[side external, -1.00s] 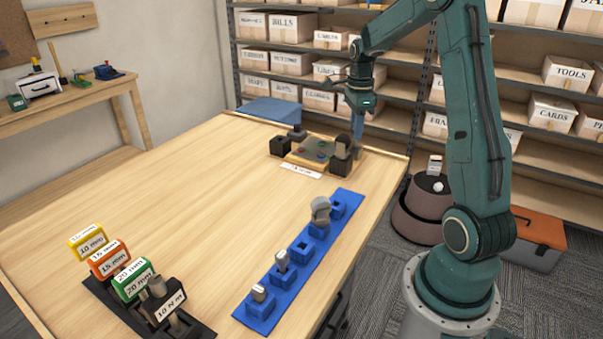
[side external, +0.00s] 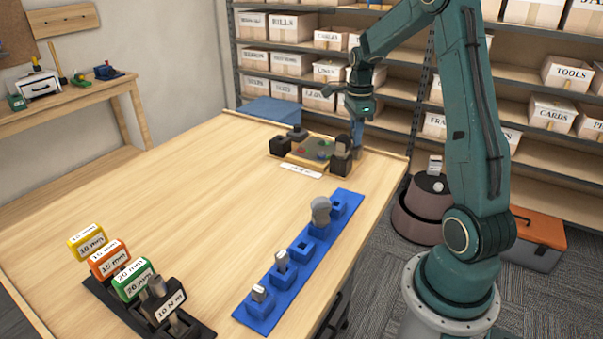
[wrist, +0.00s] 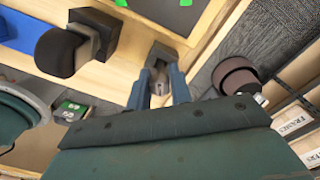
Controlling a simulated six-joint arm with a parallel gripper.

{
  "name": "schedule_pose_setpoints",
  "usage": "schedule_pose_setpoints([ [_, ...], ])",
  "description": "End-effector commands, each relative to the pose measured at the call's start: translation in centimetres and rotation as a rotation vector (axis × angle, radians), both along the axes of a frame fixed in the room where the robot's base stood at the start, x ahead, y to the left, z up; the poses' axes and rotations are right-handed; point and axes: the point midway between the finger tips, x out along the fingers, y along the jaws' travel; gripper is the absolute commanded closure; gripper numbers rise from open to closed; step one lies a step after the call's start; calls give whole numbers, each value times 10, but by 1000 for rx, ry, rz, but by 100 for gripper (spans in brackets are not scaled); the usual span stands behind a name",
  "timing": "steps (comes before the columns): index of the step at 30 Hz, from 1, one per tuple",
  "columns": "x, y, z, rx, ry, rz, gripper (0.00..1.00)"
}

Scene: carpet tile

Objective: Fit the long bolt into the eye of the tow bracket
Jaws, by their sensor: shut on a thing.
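My gripper (side external: 357,143) is low over the far right end of the wooden board, behind a black-topped block. In the wrist view, the blue fingers of my gripper (wrist: 160,78) are shut on a grey metal piece, which I take to be the long bolt (wrist: 158,88). A dark grey block, apparently the tow bracket (wrist: 172,56), sits just beyond the fingertips at the board's edge. I cannot tell whether the bolt is inside its eye. In the side view, the bolt and bracket are hidden or too small to make out.
A black-knobbed grey block (wrist: 58,50) stands close left of my fingers in the wrist view. The wooden board (side external: 296,163) carries other dark blocks. A blue socket strip (side external: 325,242) and labelled coloured blocks (side external: 108,257) stand nearer. The table's middle is clear.

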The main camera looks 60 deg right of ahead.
Motion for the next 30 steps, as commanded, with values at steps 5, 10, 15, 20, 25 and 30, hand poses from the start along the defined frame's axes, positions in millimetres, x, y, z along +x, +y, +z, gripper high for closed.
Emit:
schedule_pose_setpoints([
  [5,0,0,-1,0,0,0,65],
  [10,0,0,-1,0,0,0,54],
  [15,0,0,-1,0,0,0,54],
  [20,0,0,2,-1,-1,0,54],
  [25,1,-1,15,-2,-2,0,54],
  [30,1,-1,37,-2,-3,0,54],
])
